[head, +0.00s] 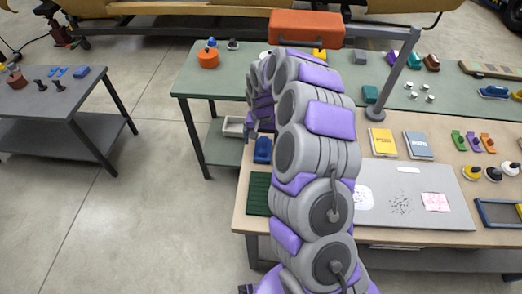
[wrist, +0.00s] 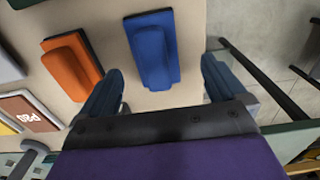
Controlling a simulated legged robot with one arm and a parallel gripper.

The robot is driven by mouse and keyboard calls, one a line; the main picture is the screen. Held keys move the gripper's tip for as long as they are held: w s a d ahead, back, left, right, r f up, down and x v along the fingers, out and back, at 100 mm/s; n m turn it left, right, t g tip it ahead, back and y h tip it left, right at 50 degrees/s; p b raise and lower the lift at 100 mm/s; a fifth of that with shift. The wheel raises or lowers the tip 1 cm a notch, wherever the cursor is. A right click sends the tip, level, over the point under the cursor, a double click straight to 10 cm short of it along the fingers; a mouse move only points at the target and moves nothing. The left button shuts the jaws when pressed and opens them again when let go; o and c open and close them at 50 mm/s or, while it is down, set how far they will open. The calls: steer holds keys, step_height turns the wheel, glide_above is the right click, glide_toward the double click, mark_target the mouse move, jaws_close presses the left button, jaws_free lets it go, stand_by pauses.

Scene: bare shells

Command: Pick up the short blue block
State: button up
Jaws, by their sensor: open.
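The short blue block (wrist: 152,48) lies on the beige tabletop in the wrist view. It has a wide flat base with a narrower raised bar along it. My gripper (wrist: 162,70) is open and empty, with one dark finger on each side of the block's near end. I cannot tell the height of the fingers above the table. In the head view a blue block (head: 263,151) shows at the left end of the beige table, just below my gripper (head: 256,134). My arm hides the area to its right.
An orange block (wrist: 72,64) of similar shape lies left of the blue one, close to my left finger. The table edge and floor (wrist: 265,40) are to the right. A dark green ridged item (head: 258,194) lies nearer in the head view.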

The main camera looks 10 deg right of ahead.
mark_target(263, 143)
steer(key=shift+d+f, duration=0.4)
steer(key=shift+f, duration=0.1)
step_height(263, 143, down, 4)
steer(key=shift+d+r+b, duration=0.1)
steer(key=shift+r+b, duration=0.05)
steer(key=shift+b, duration=0.65)
steer(key=shift+a+f, duration=0.2)
steer(key=shift+f, duration=0.2)
steer(key=shift+a+r, duration=0.1)
steer(key=shift+a, duration=0.05)
steer(key=shift+c, duration=0.3)
steer(key=shift+d, duration=0.3)
steer(key=c, duration=0.6)
steer(key=shift+a, duration=0.1)
steer(key=c, duration=0.5)
steer(key=shift+c, duration=0.2)
